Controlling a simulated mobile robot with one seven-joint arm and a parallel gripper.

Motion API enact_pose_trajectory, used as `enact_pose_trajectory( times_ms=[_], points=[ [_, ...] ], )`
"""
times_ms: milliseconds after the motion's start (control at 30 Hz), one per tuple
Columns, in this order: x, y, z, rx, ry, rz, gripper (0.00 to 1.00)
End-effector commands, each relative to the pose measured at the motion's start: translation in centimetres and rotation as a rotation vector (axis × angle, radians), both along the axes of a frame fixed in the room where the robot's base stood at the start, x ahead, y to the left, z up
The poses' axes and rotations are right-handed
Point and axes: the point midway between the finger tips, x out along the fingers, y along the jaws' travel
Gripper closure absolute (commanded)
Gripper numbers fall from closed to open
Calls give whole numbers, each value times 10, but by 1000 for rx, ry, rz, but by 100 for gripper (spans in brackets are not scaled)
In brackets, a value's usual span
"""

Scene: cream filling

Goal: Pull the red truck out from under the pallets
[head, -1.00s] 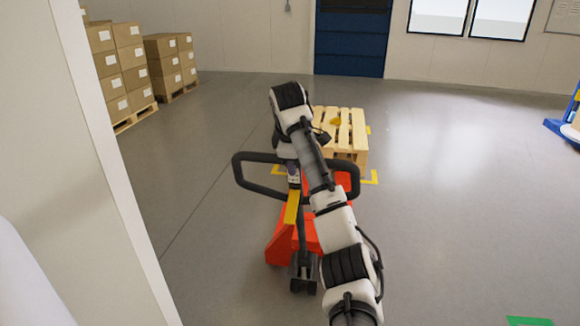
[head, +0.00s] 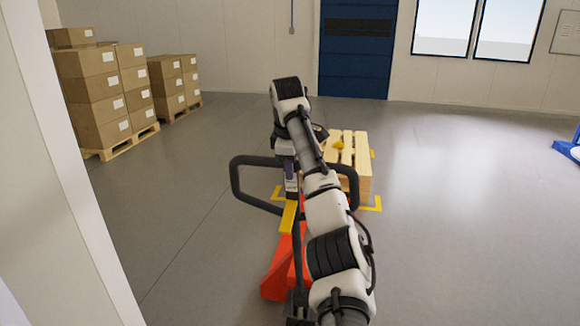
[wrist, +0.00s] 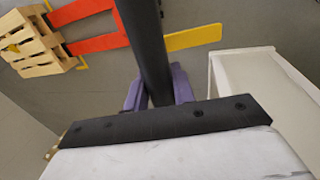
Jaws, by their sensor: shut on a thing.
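The red truck (head: 279,272) stands in front of the pallet in the head view, partly hidden by my arm. It has a black loop handle (head: 236,190) and a yellow strip. My gripper (wrist: 158,92) has its purple fingers shut around the black handle bar (wrist: 148,45) in the wrist view. In the head view my gripper (head: 291,182) is at the handle, partly covered by my arm. The wooden pallets (head: 362,183) stand beyond the truck. In the wrist view the red forks (wrist: 98,43) show long bare lengths running to the pallets (wrist: 32,58); whether their tips are underneath is unclear.
Yellow floor marks (head: 371,203) lie around the pallet spot. Stacked cartons (head: 93,100) on pallets stand at the back left. A pale wall edge (head: 65,190) is close at the left. A blue frame (head: 567,149) is at the far right. Floor between is clear.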

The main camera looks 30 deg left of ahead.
Motion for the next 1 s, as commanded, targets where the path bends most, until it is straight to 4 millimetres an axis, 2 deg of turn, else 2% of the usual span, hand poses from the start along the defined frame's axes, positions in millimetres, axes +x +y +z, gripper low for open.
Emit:
enact_pose_trajectory(
  times_ms=[33,67,100,267,1000],
  points=[
    [0,-1,-18,-21,26,-4,100],
    [0,-1,-18,-21,26,-4,100],
    [0,-1,-18,-20,26,-5,71],
    [0,-1,-15,-17,22,-6,50],
    [0,-1,-5,-10,15,-4,49]
  ],
)
